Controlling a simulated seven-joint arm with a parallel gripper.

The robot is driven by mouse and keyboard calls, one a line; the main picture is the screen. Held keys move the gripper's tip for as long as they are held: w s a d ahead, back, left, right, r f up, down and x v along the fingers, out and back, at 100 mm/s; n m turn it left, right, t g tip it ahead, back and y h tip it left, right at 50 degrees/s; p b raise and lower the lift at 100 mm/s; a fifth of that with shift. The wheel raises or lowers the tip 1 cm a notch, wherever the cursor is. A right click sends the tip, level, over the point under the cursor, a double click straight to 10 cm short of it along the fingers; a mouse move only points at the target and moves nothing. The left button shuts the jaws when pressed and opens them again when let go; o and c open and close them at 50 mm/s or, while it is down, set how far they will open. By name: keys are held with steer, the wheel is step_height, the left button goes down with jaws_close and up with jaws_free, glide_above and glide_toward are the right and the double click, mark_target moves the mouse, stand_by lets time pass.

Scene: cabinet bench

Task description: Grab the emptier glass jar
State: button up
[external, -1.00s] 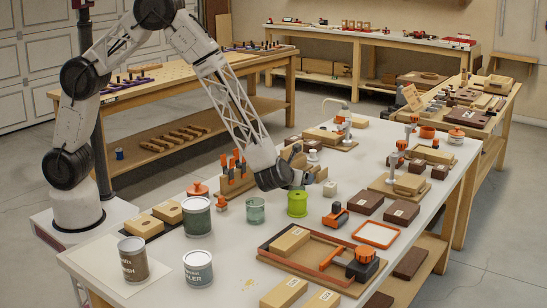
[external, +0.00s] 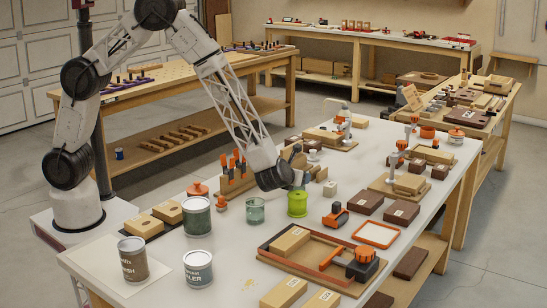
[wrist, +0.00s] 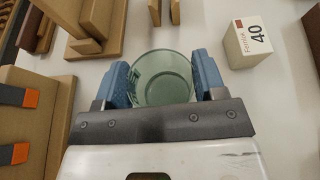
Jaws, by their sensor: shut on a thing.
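A green-tinted glass jar (wrist: 163,80) stands between the blue fingers of my gripper (wrist: 163,84) in the wrist view, and the fingers are shut on its sides. It looks empty from above, though the gripper body covers its near edge. In the external view my gripper's wrist hides most of this area, so the held jar cannot be made out clearly. Another green glass jar (external: 255,211) stands upright on the white bench, left of my gripper and apart from it. How full that one is cannot be told.
A tool rack with orange handles (external: 236,172) is behind-left. A small block marked 40 (wrist: 249,42) is right of the held jar. Paint cans (external: 197,216) stand at the front left.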

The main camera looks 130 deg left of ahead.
steer(key=shift+r, duration=0.35)
stand_by(0.3)
step_height(320, 180, up, 9)
stand_by(1.2)
steer(key=shift+r, duration=0.2)
